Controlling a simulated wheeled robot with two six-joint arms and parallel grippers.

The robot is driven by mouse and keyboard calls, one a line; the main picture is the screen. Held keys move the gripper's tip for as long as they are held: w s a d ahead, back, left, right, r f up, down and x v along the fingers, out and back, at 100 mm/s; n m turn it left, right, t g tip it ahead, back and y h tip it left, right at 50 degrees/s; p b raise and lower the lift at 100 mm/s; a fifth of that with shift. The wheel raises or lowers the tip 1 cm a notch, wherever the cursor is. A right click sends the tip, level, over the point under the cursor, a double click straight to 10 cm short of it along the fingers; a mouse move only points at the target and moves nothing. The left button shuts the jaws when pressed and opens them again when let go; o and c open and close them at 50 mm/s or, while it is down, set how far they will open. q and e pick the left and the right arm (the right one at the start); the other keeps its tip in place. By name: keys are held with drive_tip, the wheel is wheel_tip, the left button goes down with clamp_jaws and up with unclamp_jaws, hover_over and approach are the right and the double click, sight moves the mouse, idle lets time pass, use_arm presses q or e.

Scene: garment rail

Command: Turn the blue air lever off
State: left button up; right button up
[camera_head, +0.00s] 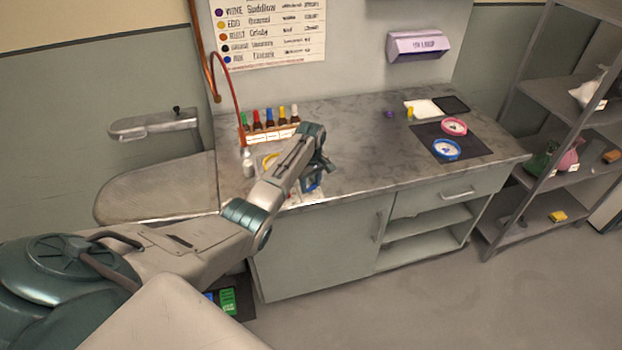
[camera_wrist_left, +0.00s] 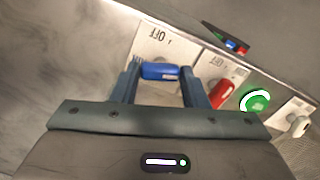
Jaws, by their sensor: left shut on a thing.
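The blue air lever (camera_wrist_left: 160,71) shows in the left wrist view on a pale control panel, between my left gripper's two fingers (camera_wrist_left: 163,85). The gripper is shut on it. The lever lies about level across the picture. An upside-down OFF label is printed on the plate (camera_wrist_left: 150,38) just beyond it. My right gripper is not in view.
A red lever (camera_wrist_left: 221,93), a glowing green button (camera_wrist_left: 256,101) and a white knob (camera_wrist_left: 298,125) sit beside it on the panel. The counter (camera_head: 360,150) holds a bottle rack (camera_head: 270,134), a white bottle (camera_head: 248,163) and two dishes. Shelves (camera_head: 553,165) stand at right.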

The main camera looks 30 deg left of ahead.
sight(311, 186)
use_arm(q)
drive_tip(key=n+p, duration=0.1)
drive_tip(key=n, duration=0.1)
drive_tip(key=n+p, duration=0.1)
drive_tip(key=shift+r+n, duration=0.2)
drive_tip(key=shift+n, duration=0.2)
drive_tip(key=n+p, duration=0.1)
drive_tip(key=n, duration=0.1)
drive_tip(key=shift+n, duration=0.3)
drive_tip(key=n, duration=0.3)
drive_tip(key=shift+f+n, duration=0.15)
drive_tip(key=shift+n, duration=0.15)
drive_tip(key=n, duration=0.4)
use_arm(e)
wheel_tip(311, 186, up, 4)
use_arm(q)
drive_tip(key=shift+n, duration=0.3)
drive_tip(key=o, duration=1)
wheel_tip(311, 186, up, 11)
drive_tip(key=b, duration=0.2)
drive_tip(key=shift+f+b, duration=0.1)
drive_tip(key=shift+b, duration=0.25)
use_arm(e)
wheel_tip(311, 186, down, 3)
